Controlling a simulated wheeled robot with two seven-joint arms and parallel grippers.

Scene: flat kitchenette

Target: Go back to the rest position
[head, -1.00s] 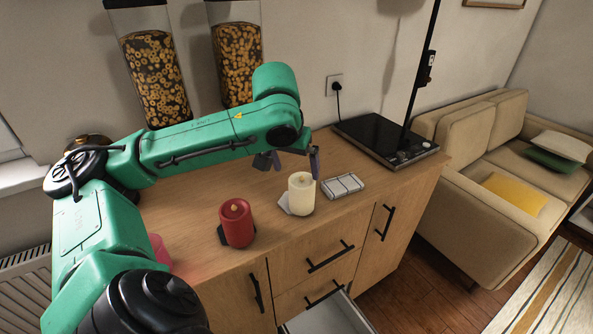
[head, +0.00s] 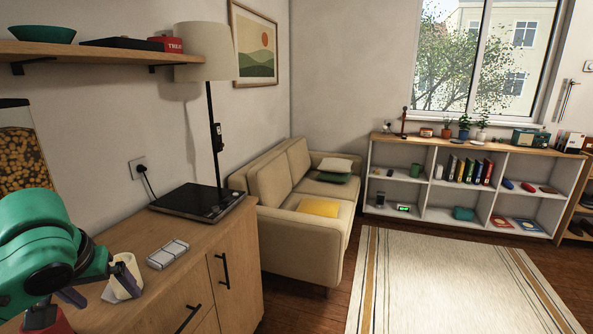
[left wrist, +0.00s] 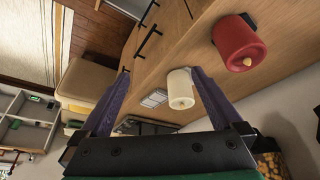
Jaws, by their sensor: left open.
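My left gripper (head: 98,284) is at the lower left of the head view, above the wooden cabinet top. Its two dark fingers are apart with nothing between them, as the left wrist view (left wrist: 160,76) also shows. A cream candle (left wrist: 181,90) stands on the cabinet near one finger; in the head view that finger partly covers it. I cannot tell whether they touch. A red candle (left wrist: 236,42) stands farther along the cabinet; only its top shows in the head view (head: 48,323), below my arm. My right gripper is not in view.
A cereal dispenser (head: 18,150) is at the left wall. A beige sofa (head: 300,225) stands beyond. The striped rug (head: 440,285) is clear.

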